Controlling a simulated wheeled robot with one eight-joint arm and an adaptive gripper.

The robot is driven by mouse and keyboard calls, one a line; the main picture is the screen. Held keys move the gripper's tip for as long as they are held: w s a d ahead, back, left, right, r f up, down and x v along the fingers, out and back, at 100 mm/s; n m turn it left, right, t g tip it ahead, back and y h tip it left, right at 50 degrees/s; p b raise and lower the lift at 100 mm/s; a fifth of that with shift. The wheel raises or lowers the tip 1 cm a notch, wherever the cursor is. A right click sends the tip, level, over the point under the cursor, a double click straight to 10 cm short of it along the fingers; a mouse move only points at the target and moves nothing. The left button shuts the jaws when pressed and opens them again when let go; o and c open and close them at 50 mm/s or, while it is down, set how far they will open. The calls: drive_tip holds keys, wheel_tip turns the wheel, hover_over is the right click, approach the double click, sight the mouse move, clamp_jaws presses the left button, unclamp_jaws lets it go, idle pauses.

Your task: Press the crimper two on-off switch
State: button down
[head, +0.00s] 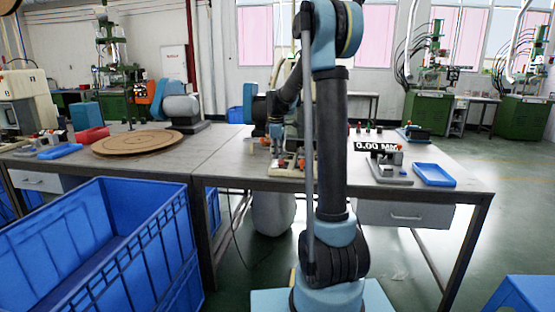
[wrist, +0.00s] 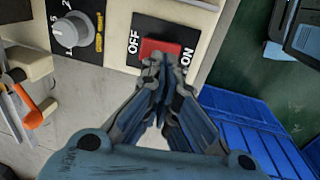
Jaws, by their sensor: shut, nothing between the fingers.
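The on-off switch (wrist: 160,48) is a red rocker on a black plate marked OFF and ON, on the cream face of a machine (wrist: 112,45) in the wrist view. The frames do not show whether this machine is crimper two. My gripper (wrist: 161,62) is shut and empty, with its fingertips at the lower edge of the red rocker. I cannot tell whether they touch it. The fingertips hide part of the switch and plate. In the head view my arm partly hides the cream machine (head: 292,86) on the table.
A grey dial (wrist: 75,30) sits left of the switch, and an orange-handled part (wrist: 38,112) is lower left. A blue crate (wrist: 265,140) lies lower right. In the head view, a digital gauge (head: 377,146) and blue tray (head: 434,175) are on the table's right.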

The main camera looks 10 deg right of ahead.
wheel_tip(320, 180, up, 12)
drive_tip(key=s, duration=0.2)
drive_tip(key=shift+s+a, duration=0.2)
drive_tip(key=shift+a, duration=0.1)
drive_tip(key=shift+w+r+t, duration=0.25)
drive_tip(key=shift+w+t, duration=0.15)
drive_tip(key=shift+w, duration=0.2)
drive_tip(key=x, duration=1.4)
drive_tip(key=shift+d, duration=0.2)
